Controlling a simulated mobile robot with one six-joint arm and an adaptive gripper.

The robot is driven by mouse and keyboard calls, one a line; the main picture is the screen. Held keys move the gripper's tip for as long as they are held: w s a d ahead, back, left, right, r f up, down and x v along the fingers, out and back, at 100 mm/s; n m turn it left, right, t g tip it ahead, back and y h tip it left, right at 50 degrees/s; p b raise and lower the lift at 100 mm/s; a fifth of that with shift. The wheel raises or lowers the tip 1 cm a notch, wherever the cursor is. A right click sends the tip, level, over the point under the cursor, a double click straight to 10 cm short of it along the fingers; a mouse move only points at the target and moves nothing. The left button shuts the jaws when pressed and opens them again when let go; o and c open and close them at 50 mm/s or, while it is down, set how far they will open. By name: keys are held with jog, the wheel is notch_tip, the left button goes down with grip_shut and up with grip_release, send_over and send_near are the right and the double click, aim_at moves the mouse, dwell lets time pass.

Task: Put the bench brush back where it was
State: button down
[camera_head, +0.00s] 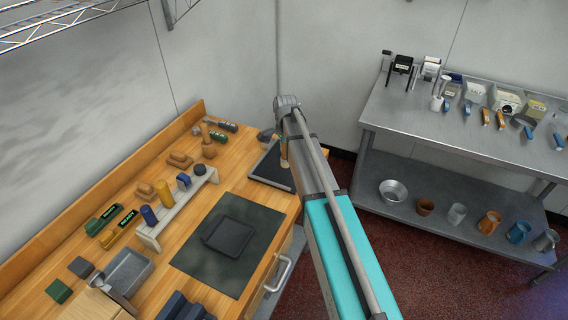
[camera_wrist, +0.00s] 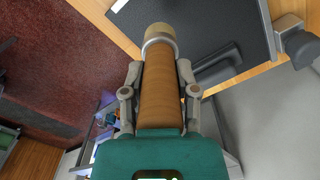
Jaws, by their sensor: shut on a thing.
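My gripper (camera_wrist: 160,75) is shut on a round wooden thing with a grey metal band and a paler tan end, which I take to be the bench brush (camera_wrist: 161,100). The fingers press on both sides of its wooden part. In the head view a small brownish piece of it (camera_head: 283,152) shows beside my arm, over the dark tray (camera_head: 265,172) at the right end of the wooden bench. My arm hides most of the gripper there. In the wrist view the dark tray (camera_wrist: 200,18) lies beyond the brush; I cannot tell whether they touch.
A dark mat (camera_head: 195,262) with a black tray (camera_head: 229,237) fills the bench's front middle. A pale rack (camera_head: 152,236) holds several cylinders. Wooden pieces and tools line the back. A steel table (camera_head: 430,125) with scoops and cups stands right, across a gap of red floor.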

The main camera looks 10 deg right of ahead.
jog(key=shift+w+f+b, duration=1)
jog(key=shift+w+f, duration=0.15)
jog(key=shift+f, duration=0.25)
jog(key=shift+w+f+b, duration=0.2)
jog(key=shift+f+b, duration=0.8)
jog(key=shift+b, duration=0.05)
jog(key=shift+w+f+b, duration=0.2)
jog(key=shift+f+b, duration=0.8)
jog(key=shift+f, duration=0.15)
jog(key=shift+c, duration=1.8)
grip_release()
jog(key=shift+r, duration=0.2)
notch_tip(320, 180, up, 12)
jog(key=p, duration=1.2)
